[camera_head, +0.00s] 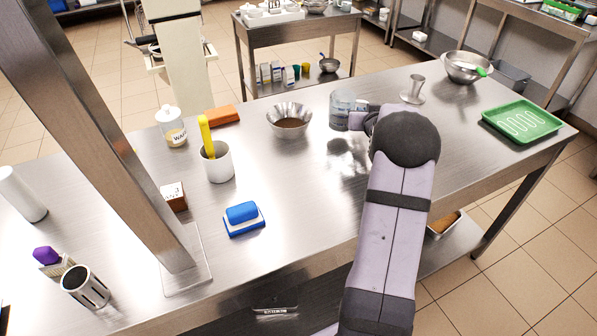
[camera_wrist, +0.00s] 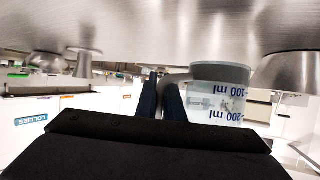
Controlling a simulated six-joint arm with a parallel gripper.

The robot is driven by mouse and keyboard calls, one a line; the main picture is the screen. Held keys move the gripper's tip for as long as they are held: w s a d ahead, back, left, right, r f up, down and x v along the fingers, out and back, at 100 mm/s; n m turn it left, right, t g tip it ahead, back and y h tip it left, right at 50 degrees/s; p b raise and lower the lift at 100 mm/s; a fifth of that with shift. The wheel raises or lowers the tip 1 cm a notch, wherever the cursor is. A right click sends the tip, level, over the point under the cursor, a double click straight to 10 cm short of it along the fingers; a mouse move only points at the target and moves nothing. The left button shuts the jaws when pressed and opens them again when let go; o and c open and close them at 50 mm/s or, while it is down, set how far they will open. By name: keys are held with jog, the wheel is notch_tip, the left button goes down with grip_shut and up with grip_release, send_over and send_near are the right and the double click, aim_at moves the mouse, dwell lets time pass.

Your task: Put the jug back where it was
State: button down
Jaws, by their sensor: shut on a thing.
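The jug (camera_head: 341,108) is a clear measuring jug above the steel table, right of a metal bowl. My gripper (camera_head: 362,117) is at its right side, partly hidden by my arm. In the wrist view, which is upside down, the jug (camera_wrist: 218,100) shows blue 100 ml and 200 ml marks. The jug looks upright. I cannot tell whether its base touches the table.
The metal bowl (camera_head: 289,122) with brown contents stands left of the jug. A metal stand-like cup (camera_head: 413,90), another bowl (camera_head: 465,68) and a green tray (camera_head: 522,122) are to the right. A white pot (camera_head: 217,164) with a yellow handle stands left.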

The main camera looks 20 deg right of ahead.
notch_tip(320, 180, up, 10)
jog(key=s+d+p, duration=0.2)
jog(key=s+p, duration=0.1)
jog(key=p, duration=0.1)
jog(key=n+t+y+p, duration=0.1)
jog(key=n+y+p, duration=0.2)
jog(key=n+y, duration=0.5)
send_over(317, 176)
notch_tip(317, 176, down, 4)
jog(key=r, duration=0.1)
jog(key=shift+f, duration=5.25)
jog(key=shift+f, duration=0.2)
jog(key=c, duration=1.9)
grip_release()
jog(key=shift+o, duration=0.2)
